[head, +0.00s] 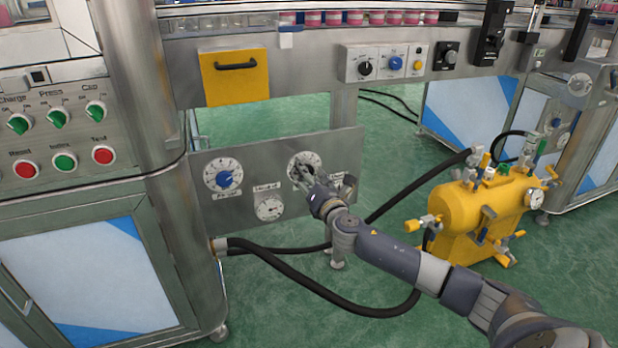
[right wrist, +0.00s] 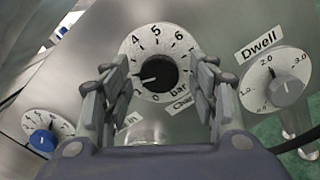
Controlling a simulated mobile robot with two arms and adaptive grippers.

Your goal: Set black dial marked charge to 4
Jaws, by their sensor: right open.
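The black dial (right wrist: 157,73) sits on a round white scale (right wrist: 155,36) in the right wrist view, with "bar" and a partly covered "Char..." label below. The numbers 4, 5 and 6 show across the top of the scale and 0 at the bottom. The dial's white pointer line points left and slightly down, below the 4; its exact reading is unclear. My right gripper (right wrist: 158,85) is open, its fingers on either side of the dial; contact cannot be told. In the head view my right gripper (head: 301,180) partly covers the scale (head: 302,160). My left gripper is not in view.
A blue dial (head: 223,175) is left of the black one, with a small gauge (head: 270,208) between and below. A grey Dwell dial (right wrist: 288,88) is close on the right. A black hose (head: 300,290) and yellow tank (head: 470,215) are near my right arm.

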